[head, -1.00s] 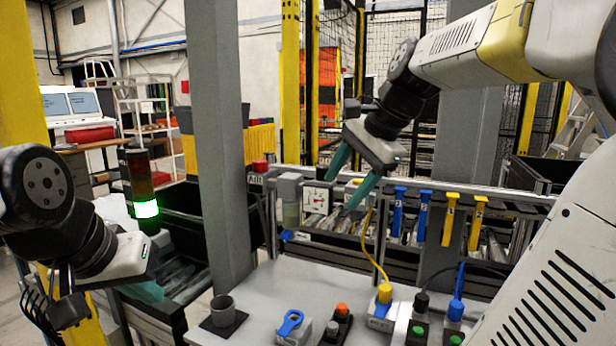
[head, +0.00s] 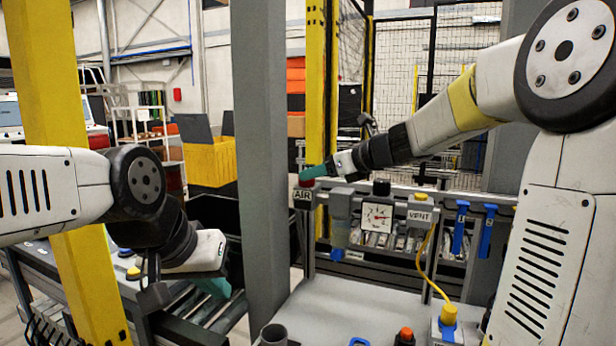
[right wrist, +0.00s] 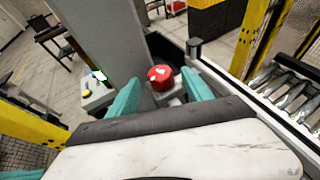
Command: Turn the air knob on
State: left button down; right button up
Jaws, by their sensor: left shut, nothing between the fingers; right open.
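The red air knob (head: 306,184) sits on top of a post, just above the AIR label (head: 302,197). It also shows in the right wrist view (right wrist: 160,76) as a round red cap with a small white mark. My right gripper (head: 312,172) is open at the knob. In the right wrist view its teal fingers (right wrist: 160,92) are spread, one on each side of the knob, with visible gaps. Whether either finger touches it cannot be told. My left gripper (head: 217,286) is shut and empty, low at the left beside the grey pillar.
The grey pillar (head: 262,150) stands just left of the knob. A pressure gauge (head: 377,217) and a VENT label (head: 419,216) are to its right on the same rail. Blue tags (head: 459,230) hang further right. The grey table (head: 345,305) below has free room.

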jog(key=x, duration=0.5)
jog(key=shift+s, duration=0.1)
jog(key=shift+c, duration=0.2)
grip_shut()
jog(key=shift+d+n+g+y, duration=0.1)
jog(key=shift+n+g+y, duration=0.7)
jog(key=shift+n+g, duration=0.25)
jog(key=shift+n+g+y, duration=0.7)
jog(key=shift+n+g, duration=0.55)
jog(key=shift+n, duration=0.1)
jog(key=shift+o, duration=0.2)
grip_release()
